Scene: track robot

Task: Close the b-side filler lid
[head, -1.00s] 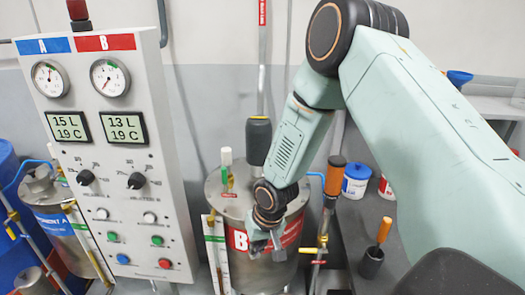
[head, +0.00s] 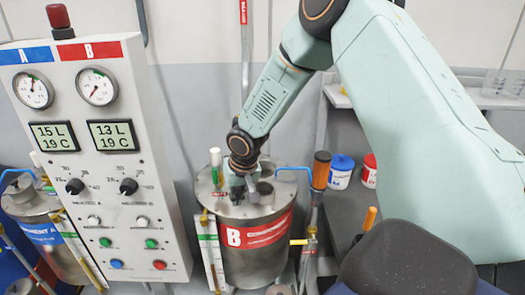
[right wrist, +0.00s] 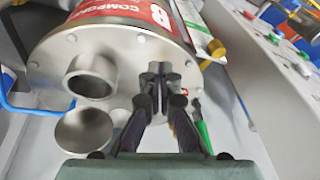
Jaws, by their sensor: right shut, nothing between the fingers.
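The b-side tank (head: 262,262) is a steel drum with a red B label. It also shows in the right wrist view (right wrist: 100,35). Its short round filler neck (right wrist: 92,80) stands on the top plate. The filler lid (right wrist: 83,132), a round shallow metal cap, appears open beside the neck, with its hollow side visible. In the head view the arm partly hides this area. My right gripper (head: 243,190) is over the tank top, beside the neck. Its dark fingers (right wrist: 161,72) are together and empty. My left gripper is not in view.
The control panel (head: 105,165) with gauges stands left of the tank. A white-and-green fitting (head: 215,162) rises from the tank top, and a blue hose (head: 294,169) leaves its right side. The bench (head: 345,212) is further right.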

